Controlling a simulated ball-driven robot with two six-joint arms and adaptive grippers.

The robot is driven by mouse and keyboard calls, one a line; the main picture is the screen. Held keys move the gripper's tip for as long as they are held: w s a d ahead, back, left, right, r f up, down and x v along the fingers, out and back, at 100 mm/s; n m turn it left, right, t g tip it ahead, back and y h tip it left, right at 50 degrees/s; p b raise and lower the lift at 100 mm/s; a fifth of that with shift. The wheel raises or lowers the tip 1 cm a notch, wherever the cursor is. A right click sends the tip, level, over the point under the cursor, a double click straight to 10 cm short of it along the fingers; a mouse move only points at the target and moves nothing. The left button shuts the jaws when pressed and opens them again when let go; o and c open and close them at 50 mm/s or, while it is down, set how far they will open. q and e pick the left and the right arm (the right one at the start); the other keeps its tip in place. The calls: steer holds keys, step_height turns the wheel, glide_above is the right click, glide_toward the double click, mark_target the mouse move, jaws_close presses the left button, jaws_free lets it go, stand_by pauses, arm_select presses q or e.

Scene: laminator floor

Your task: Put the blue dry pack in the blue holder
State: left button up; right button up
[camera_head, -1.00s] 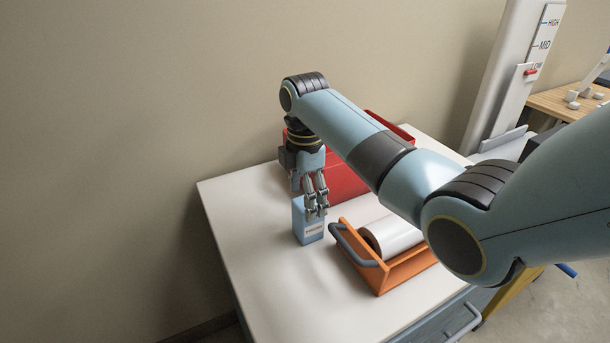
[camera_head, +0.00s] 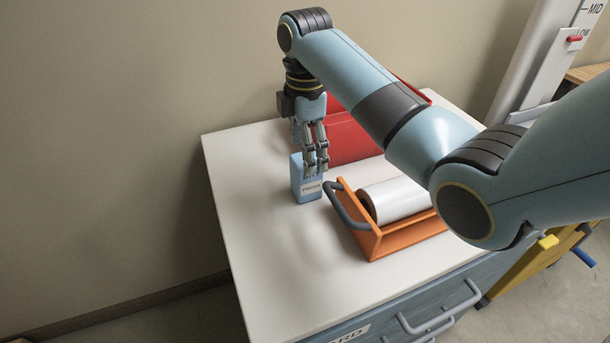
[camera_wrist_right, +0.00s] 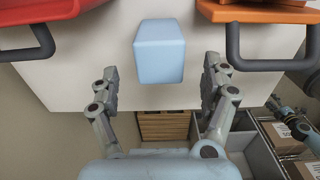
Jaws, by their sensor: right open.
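The blue dry pack (camera_head: 304,187) is a light blue upright box with a pale label, standing on the white top of a cabinet. My right gripper (camera_head: 316,170) is at its upper part, fingers pointing down and overlapping it in the head view. In the right wrist view the pack (camera_wrist_right: 160,52) shows between the two spread fingers, with a gap on each side. The right gripper is open and empty. I cannot make out a blue holder in either view.
An orange tray (camera_head: 390,241) with a grey handle holds a white roll (camera_head: 398,199) just right of the pack. A red box (camera_head: 350,140) stands behind. The cabinet top (camera_head: 265,240) is clear at the front left. The wall is close behind.

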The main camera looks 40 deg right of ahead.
mark_target(306, 189)
step_height(306, 189, down, 3)
steer(key=shift+d+r, duration=0.1)
steer(key=shift+r, duration=0.05)
step_height(306, 189, down, 4)
steer(key=shift+f, duration=0.35)
steer(key=c, duration=0.7)
arm_select(q)
steer(key=w+a, duration=0.2)
steer(key=shift+w+a+r+t, duration=0.25)
steer(key=shift+w+r+t, duration=0.05)
steer(key=shift+w+r, duration=0.1)
arm_select(e)
steer(key=c, duration=0.9)
